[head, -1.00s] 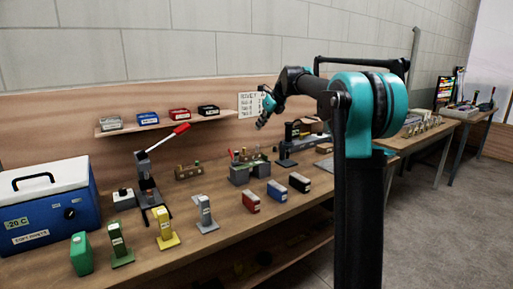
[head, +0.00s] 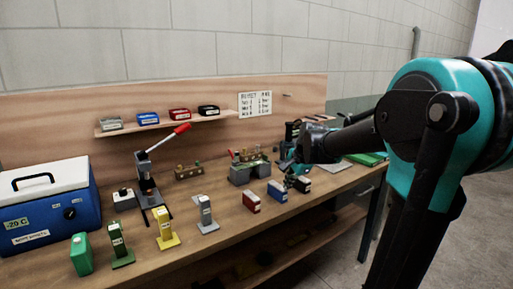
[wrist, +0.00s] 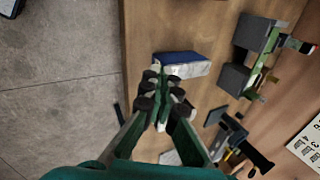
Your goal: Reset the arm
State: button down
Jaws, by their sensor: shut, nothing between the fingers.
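My gripper (head: 290,178) is shut and empty, low over the right part of the workbench (head: 215,225). In the head view it shows in front of or beside the black box (head: 302,185); the exact gap cannot be told. In the wrist view my gripper (wrist: 166,76) has its green-and-black fingers together, pointing at the bench. The blue box (head: 277,191) stands just left of it, and in the wrist view the blue box (wrist: 180,58) lies just beyond the fingertips. My arm bends down from the right, its teal joint close to the head camera.
A red box (head: 251,202), yellow, grey and green stands, a lever press (head: 150,185) and a blue cooler (head: 45,210) stand on the bench. A shelf (head: 165,124) with several small boxes is on the back panel. Bare floor (wrist: 60,80) lies beyond the bench edge.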

jog(key=s+d+f+n+h, duration=0.1)
jog(key=s+d+f+n, duration=0.2)
jog(key=s, duration=0.9)
jog(key=s+d+f+n+h, duration=0.1)
jog(key=s+d+f+n, duration=0.3)
jog(key=s+f+n, duration=0.5)
jog(key=s+f, duration=0.3)
jog(key=f, duration=0.2)
jog(key=shift+s+d+n+g+h, duration=0.2)
jog(key=shift+s+n+g+h, duration=0.1)
jog(key=shift+s+n, duration=0.1)
